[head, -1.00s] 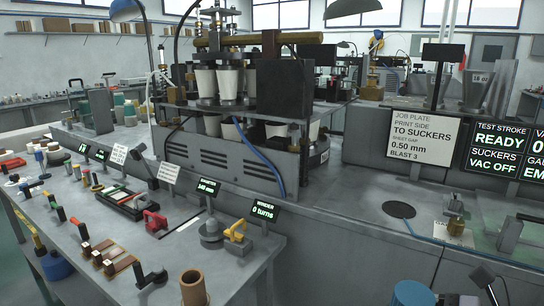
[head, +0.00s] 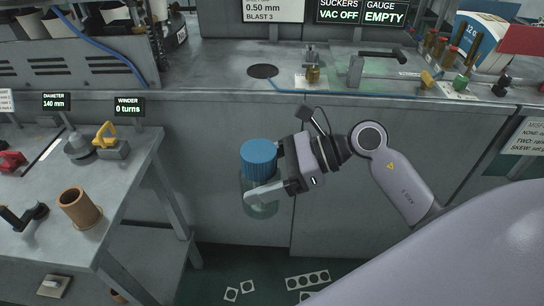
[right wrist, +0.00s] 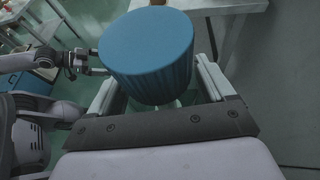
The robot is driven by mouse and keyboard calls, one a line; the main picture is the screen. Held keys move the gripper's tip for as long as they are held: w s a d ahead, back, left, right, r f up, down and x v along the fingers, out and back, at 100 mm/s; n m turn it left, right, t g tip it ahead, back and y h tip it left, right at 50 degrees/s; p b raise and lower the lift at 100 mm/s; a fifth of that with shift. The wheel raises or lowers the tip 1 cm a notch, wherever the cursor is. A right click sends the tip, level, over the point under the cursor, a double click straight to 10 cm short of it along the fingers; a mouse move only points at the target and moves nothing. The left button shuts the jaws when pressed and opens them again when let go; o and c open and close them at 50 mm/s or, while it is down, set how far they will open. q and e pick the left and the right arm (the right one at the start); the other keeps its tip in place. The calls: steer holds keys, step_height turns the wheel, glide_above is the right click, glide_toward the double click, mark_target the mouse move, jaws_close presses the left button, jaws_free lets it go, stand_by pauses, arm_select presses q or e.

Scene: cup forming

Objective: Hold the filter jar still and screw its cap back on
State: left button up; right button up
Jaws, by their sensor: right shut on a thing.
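My right gripper (head: 262,192) is shut on the filter jar (head: 260,208), a see-through greenish vessel held upright off the floor in front of the grey cabinet. The blue ribbed cap (head: 259,158) sits at the top of the jar; I cannot tell how tightly it is seated. In the right wrist view the cap (right wrist: 147,52) stands between the right fingers and hides most of the jar. My left gripper (right wrist: 97,63) shows there at the left, its two fingers apart and pointing towards the cap, with nothing seen between them. The left arm is not in the head view.
A grey worktable (head: 130,215) stands at the left, with a brown cylinder (head: 79,208) and a yellow-handled tool (head: 108,137) on it. A long grey bench (head: 225,105) runs behind the jar. Flat pale cut-outs (head: 307,280) lie on the green floor.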

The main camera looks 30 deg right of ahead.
steer(key=s+a+f+n+g+y, duration=0.1)
steer(key=a+n+g, duration=0.4)
steer(key=a, duration=0.6)
steer(key=shift+s+a+n+g, duration=0.2)
steer(key=shift+n+g, duration=0.2)
steer(key=shift+g, duration=0.4)
steer(key=shift+f, duration=0.1)
